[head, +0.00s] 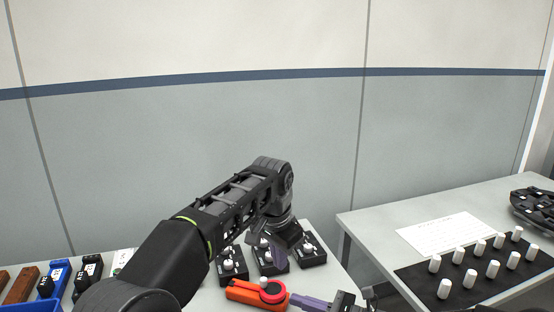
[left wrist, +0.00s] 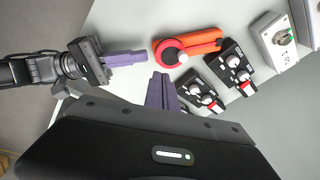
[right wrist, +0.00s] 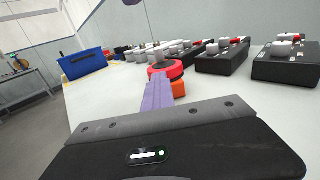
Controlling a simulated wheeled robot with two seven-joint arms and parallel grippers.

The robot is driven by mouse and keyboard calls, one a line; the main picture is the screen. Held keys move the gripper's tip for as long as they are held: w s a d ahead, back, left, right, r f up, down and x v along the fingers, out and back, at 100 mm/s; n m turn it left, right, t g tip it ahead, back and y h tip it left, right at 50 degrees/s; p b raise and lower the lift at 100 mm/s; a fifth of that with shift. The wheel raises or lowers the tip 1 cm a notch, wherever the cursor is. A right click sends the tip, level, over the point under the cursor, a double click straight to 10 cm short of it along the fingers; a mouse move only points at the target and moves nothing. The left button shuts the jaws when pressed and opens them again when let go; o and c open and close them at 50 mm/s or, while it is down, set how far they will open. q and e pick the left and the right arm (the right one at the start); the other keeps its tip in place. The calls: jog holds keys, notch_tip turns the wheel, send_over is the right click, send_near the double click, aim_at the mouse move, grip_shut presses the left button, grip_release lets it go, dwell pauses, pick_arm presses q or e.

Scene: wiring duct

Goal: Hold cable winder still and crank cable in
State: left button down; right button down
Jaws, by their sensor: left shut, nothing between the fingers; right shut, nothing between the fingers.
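The cable winder (head: 243,291) lies near the table's front edge, with an orange body, a red round drum and a pale knob on top. It also shows in the left wrist view (left wrist: 200,42) and the right wrist view (right wrist: 179,89). My left gripper (head: 279,258) is shut and empty, above and behind the winder; its purple fingers (left wrist: 161,90) point toward the drum. My right gripper (head: 298,301) is shut and empty, low at the drum's right side; its purple fingers (right wrist: 157,92) point at the drum. Whether the tips touch it I cannot tell.
Several black boxes with pale knobs (head: 232,266) stand just behind the winder. A blue bin (head: 30,307) and other small devices (head: 88,270) are at the left. A separate table (head: 370,226) on the right holds a black mat with white cylinders (head: 444,288) and a paper sheet (head: 440,232).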

pick_arm(q)
jog(key=s+n+t, duration=0.1)
jog(key=n, duration=0.1)
jog(key=f+n+t, duration=0.1)
jog(key=n, duration=0.1)
jog(key=s+n+t, duration=0.1)
jog(key=n, duration=0.1)
jog(key=shift+s+a+f, duration=0.2)
jog(key=shift+s+a, duration=0.1)
jog(key=shift+a, duration=0.1)
send_near(274, 295)
jog(key=shift+w+d+f, duration=0.15)
jog(key=shift+d+f, duration=0.05)
jog(key=shift+f, duration=0.5)
jog(key=shift+w+d+f, duration=0.15)
jog(key=shift+d+f, duration=0.05)
jog(key=shift+f, duration=0.5)
jog(key=shift+w+d+f, duration=0.15)
jog(key=shift+d+f, duration=0.05)
jog(key=shift+f, duration=0.5)
jog(key=shift+w+a, duration=0.1)
jog(key=shift+w, duration=0.5)
jog(key=shift+a, duration=0.4)
